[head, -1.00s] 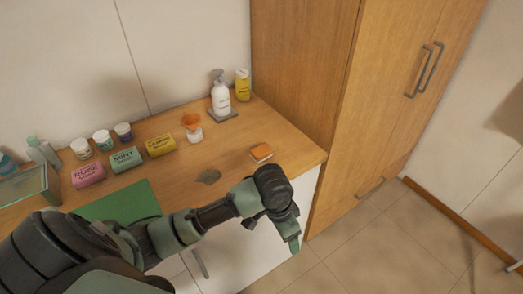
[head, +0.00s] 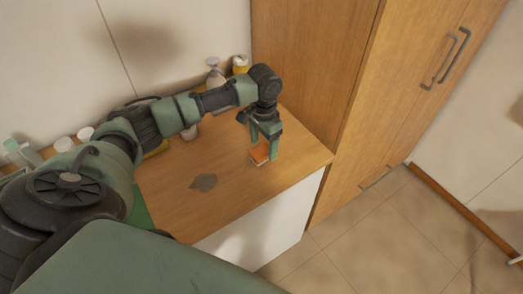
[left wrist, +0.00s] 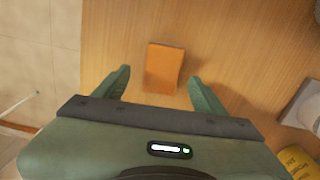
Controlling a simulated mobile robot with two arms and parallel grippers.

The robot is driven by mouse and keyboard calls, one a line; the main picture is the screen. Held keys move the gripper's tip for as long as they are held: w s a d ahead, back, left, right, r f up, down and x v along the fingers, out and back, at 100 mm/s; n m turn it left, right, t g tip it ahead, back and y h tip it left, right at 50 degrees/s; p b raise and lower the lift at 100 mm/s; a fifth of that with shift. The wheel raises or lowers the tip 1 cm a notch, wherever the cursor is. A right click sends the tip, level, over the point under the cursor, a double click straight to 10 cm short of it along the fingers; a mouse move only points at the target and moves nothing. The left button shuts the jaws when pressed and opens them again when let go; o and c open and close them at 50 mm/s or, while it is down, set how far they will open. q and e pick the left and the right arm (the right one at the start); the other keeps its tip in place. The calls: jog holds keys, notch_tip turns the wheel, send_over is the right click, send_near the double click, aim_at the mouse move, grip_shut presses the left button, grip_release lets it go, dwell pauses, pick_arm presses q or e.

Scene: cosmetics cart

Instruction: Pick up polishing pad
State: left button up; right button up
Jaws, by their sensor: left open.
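The polishing pad appears to be the small orange block (head: 259,155) on the wooden counter near its right front corner. In the left wrist view the orange block (left wrist: 163,68) lies between and just beyond the fingertips, with wood showing on both sides. My left gripper (head: 263,156) is over the block, pointing down, with its fingers apart. It also shows in the left wrist view (left wrist: 158,77), open and empty. The fingers partly hide the block in the head view. My right gripper is not in view.
A flat grey patch (head: 204,182) lies on the counter to the left. A tall wooden cabinet (head: 310,60) borders the counter on the right.

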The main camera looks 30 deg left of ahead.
aim_at(264, 150)
pick_arm(q)
jog(key=shift+w+a+f, duration=0.15)
jog(key=shift+f, duration=0.45)
jog(key=shift+w+a+f, duration=0.1)
jog(key=shift+w+f, duration=0.05)
jog(key=shift+f, duration=0.55)
jog(key=shift+s+d+r, duration=0.2)
jog(key=shift+d, duration=0.05)
jog(key=shift+a+f, duration=0.1)
jog(key=shift+f, duration=0.05)
jog(key=c, duration=1.5)
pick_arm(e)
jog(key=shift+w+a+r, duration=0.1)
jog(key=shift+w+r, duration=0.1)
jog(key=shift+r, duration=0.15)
pick_arm(q)
jog(key=shift+w+r+b, duration=0.1)
jog(key=shift+r+b, duration=1.4)
jog(key=shift+r, duration=8.6)
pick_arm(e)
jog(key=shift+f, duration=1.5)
